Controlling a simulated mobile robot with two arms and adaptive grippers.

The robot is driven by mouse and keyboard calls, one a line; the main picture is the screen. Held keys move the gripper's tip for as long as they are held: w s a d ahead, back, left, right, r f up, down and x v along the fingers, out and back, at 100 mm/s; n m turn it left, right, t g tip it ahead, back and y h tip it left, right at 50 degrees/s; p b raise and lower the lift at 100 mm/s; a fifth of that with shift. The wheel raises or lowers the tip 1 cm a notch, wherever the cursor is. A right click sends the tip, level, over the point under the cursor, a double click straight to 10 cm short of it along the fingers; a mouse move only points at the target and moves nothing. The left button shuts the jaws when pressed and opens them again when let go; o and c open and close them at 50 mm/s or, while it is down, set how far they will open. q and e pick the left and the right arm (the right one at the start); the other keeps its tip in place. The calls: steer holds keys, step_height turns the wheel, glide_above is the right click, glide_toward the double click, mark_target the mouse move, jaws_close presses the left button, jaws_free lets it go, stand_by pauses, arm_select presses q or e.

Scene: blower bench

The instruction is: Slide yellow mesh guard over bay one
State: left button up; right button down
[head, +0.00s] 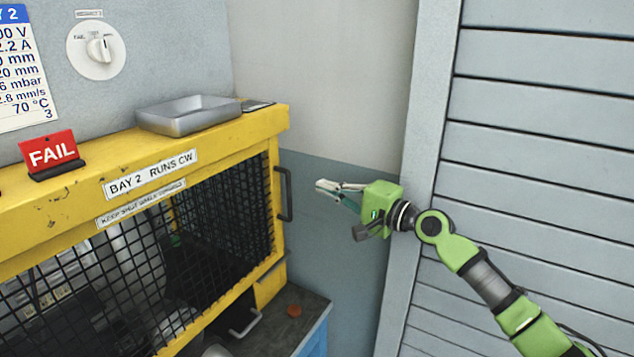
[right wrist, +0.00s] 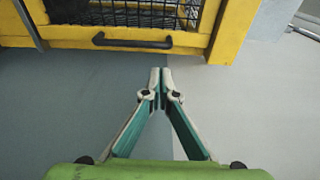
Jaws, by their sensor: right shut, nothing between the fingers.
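The yellow mesh guard (head: 215,148) stands over the bay labelled "BAY 2 RUNS CW" in the head view, with black mesh in a yellow frame. A black handle (head: 284,193) is on its right end. The handle also shows in the right wrist view (right wrist: 132,42), ahead of the fingertips. My right gripper (head: 328,187) is shut and empty, to the right of the handle and apart from it. Its fingertips also meet in the right wrist view (right wrist: 160,72). Bay one is not in view. My left gripper is not in view.
A grey metal tray (head: 188,118) and a red FAIL sign (head: 50,152) sit on top of the guard. A selector knob (head: 98,48) is on the wall. A small orange-brown round piece (head: 294,311) lies on the bench's dark corner. A grey slatted panel (head: 545,130) stands at the right.

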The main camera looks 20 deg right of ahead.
steer(key=p+x, duration=0.2)
steer(key=x, duration=0.6)
steer(key=shift+w+a, duration=0.15)
steer(key=shift+w, duration=0.15)
